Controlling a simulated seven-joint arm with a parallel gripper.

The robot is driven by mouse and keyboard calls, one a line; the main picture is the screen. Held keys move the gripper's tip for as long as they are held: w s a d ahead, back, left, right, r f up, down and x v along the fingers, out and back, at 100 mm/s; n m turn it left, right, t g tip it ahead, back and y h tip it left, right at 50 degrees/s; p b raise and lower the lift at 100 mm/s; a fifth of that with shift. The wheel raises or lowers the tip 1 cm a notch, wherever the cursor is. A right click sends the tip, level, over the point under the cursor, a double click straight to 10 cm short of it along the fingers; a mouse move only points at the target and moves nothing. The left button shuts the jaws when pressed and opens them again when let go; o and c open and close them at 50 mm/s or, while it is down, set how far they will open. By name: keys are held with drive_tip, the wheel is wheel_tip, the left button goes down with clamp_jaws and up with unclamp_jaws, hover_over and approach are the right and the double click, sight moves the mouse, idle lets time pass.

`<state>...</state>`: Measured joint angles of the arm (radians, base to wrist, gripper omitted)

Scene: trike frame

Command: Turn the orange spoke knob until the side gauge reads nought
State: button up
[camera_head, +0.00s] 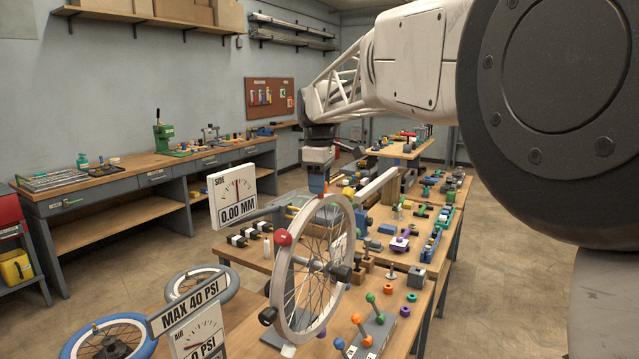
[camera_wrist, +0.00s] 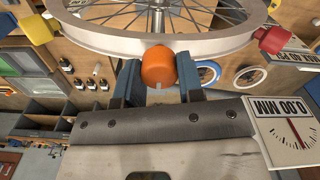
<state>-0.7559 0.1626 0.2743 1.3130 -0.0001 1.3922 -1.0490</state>
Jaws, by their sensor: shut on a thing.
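The orange spoke knob (camera_wrist: 158,66) sits at the rim of the spoked wheel (camera_wrist: 160,45). My gripper (camera_wrist: 159,82) is shut on this knob, with one blue finger on each side of it. The gauge also shows upside down in the wrist view (camera_wrist: 283,125), reading 0.00 MM.
A red knob (camera_head: 283,238) and a yellow knob (camera_head: 348,192) sit on the rim at either side of my gripper. A MAX 40 PSI sign (camera_head: 184,305) and an air gauge (camera_head: 200,335) stand at front left. Many small parts crowd the bench right of the wheel.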

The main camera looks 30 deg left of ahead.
idle(0.5)
drive_tip(key=o, duration=0.9)
drive_tip(key=shift+r, duration=0.15)
drive_tip(key=shift+r, duration=3.75)
drive_tip(key=shift+d, duration=0.1)
